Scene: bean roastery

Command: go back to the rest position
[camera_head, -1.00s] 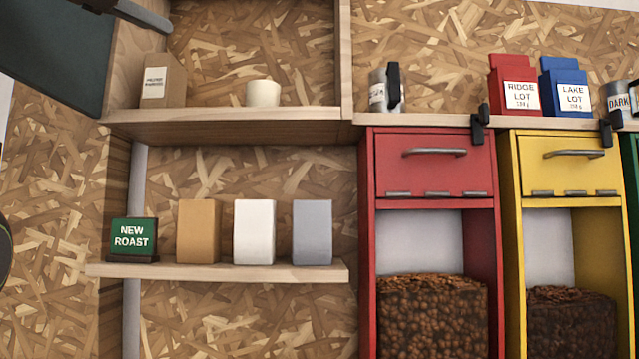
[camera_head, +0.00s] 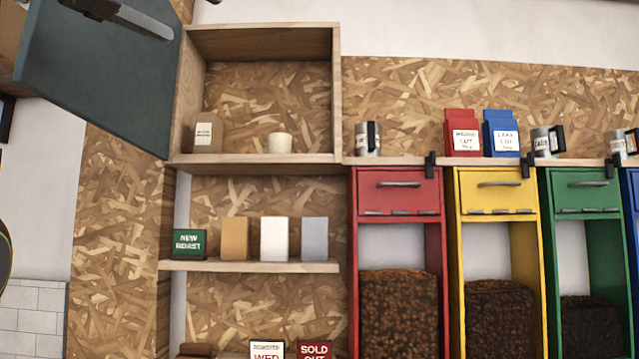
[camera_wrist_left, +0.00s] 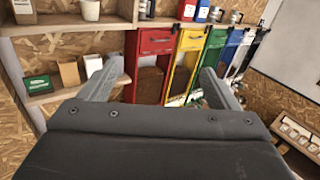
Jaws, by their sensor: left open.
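My left gripper (camera_wrist_left: 160,85) shows in the left wrist view with its two grey fingers spread wide and nothing between them. It faces the shelves and the coloured bean bins from a distance, touching none of them. In the head view neither gripper shows clearly. My right gripper is in neither view.
An open cupboard (camera_head: 335,95) holds a small carton (camera_head: 208,134) and a cream cup (camera_head: 280,143). Its dark door (camera_head: 95,75) stands open at left. Below, a shelf (camera_head: 250,266) bears a NEW ROAST sign (camera_head: 189,243) and three bags. Red (camera_head: 398,190), yellow (camera_head: 497,190) and green (camera_head: 583,190) bins stand right.

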